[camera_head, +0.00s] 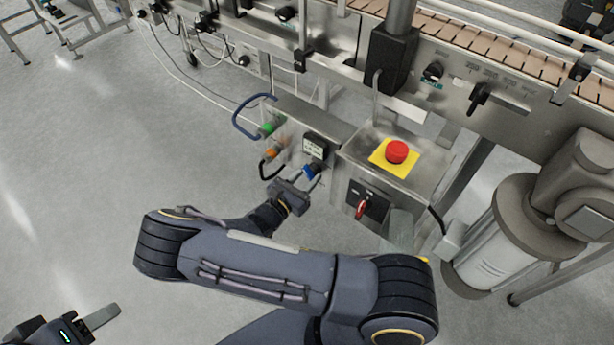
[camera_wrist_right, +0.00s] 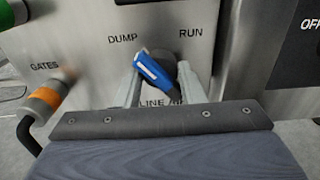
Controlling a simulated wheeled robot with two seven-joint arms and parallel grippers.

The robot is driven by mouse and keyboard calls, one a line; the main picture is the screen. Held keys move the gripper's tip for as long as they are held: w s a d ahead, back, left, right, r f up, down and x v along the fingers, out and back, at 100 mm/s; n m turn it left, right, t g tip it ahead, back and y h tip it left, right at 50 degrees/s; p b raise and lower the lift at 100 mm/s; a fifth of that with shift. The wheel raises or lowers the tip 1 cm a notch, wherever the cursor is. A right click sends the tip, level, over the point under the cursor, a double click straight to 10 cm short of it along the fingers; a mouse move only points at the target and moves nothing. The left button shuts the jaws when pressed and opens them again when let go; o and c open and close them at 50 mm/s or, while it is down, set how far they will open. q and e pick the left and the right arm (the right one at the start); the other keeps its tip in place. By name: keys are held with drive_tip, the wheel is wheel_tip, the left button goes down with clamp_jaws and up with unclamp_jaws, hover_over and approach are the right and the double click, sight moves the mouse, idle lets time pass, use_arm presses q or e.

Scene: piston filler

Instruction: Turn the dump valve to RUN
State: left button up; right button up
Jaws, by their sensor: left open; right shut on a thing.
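The dump valve's blue handle (camera_wrist_right: 153,70) is on a steel panel in the right wrist view, its blue end tilted up and left toward the DUMP label (camera_wrist_right: 122,40). The RUN label (camera_wrist_right: 190,33) is to its upper right. The handle also shows small in the head view (camera_head: 310,172). My right gripper (camera_wrist_right: 160,82) is shut on the handle, with a finger on either side; in the head view it reaches the panel front (camera_head: 304,186). My left gripper (camera_head: 100,318) is open and empty at the lower left; only part of it shows.
Left of the valve is an orange-banded fitting by the GATES label (camera_wrist_right: 47,98). A box with a red emergency button (camera_head: 397,152) and a red-handled switch (camera_head: 361,208) stands right of it. A grey motor (camera_head: 500,240) is further right. Floor (camera_head: 90,150) on the left is clear.

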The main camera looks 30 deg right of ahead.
drive_tip(key=m, duration=0.8)
drive_tip(key=shift+m+b, duration=0.4)
drive_tip(key=m+b, duration=0.1)
drive_tip(key=m, duration=0.3)
drive_tip(key=shift+m+b, duration=0.35)
drive_tip(key=shift+m, duration=1.55)
drive_tip(key=shift+s, duration=0.1)
drive_tip(key=o, duration=1)
